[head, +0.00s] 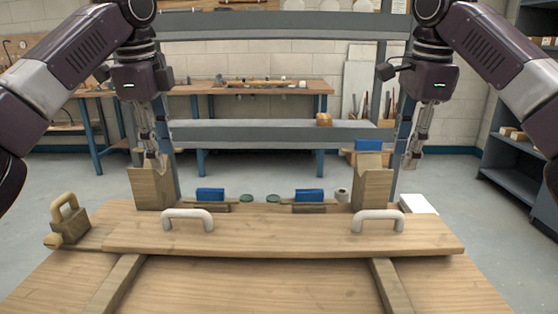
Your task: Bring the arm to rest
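My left gripper (153,158) points down at the top of the left notched wooden block (151,190); I cannot tell whether it touches the block. My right gripper (411,162) hangs pointing down, to the right of the right notched wooden block (372,190) and apart from it. Both grippers are seen narrow and small, so their finger opening is unclear. No held object shows in either one. Both arms come in from the upper corners and bend down.
A wide wooden board (285,235) with two pale handles (188,218) lies across the wooden bench. Blue-topped pieces (309,196) and green discs (246,198) sit behind it. A wooden block with a loop (69,222) stands left. A grey frame (280,131) rises behind.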

